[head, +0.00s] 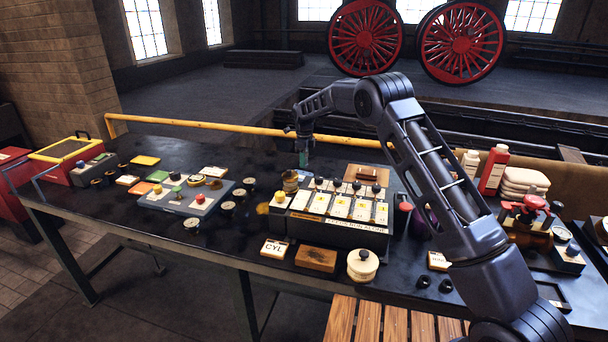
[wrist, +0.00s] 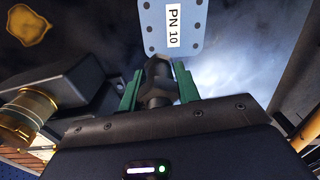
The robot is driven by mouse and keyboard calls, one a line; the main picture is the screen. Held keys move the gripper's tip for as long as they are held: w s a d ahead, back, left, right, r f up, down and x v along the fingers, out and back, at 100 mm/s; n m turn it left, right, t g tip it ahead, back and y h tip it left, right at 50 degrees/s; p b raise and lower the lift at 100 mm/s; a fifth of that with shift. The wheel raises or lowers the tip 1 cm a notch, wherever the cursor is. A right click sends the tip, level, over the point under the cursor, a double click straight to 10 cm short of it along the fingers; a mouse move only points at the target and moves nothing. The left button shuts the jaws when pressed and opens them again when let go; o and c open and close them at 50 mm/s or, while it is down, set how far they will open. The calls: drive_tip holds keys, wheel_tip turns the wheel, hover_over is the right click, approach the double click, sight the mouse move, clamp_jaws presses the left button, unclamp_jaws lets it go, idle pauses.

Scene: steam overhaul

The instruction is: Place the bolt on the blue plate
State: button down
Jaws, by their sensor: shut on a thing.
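My gripper (head: 303,160) is above the dark bench, behind the block of labelled switches. In the wrist view its green fingers (wrist: 158,88) are shut on a dark bolt (wrist: 157,72), held between the tips. The blue plate (wrist: 172,12), pale blue with holes and a white "PN 10" label, lies just beyond the bolt in the wrist view. The bolt overlaps the plate's near edge in that picture; I cannot tell whether they touch. In the head view I cannot make out the bolt or the plate clearly.
The switch block (head: 335,215) stands close in front of my gripper. A brass cylinder (wrist: 30,108) is at left in the wrist view. A yellow rail (head: 230,131) runs along the bench's back edge. A grey-blue board (head: 185,204) with coloured knobs lies left.

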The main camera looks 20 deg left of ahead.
drive_tip(key=shift+f, duration=3.5)
drive_tip(key=shift+f, duration=0.15)
drive_tip(key=c, duration=1)
unclamp_jaws()
wheel_tip(320, 180, up, 12)
drive_tip(key=shift+r, duration=0.15)
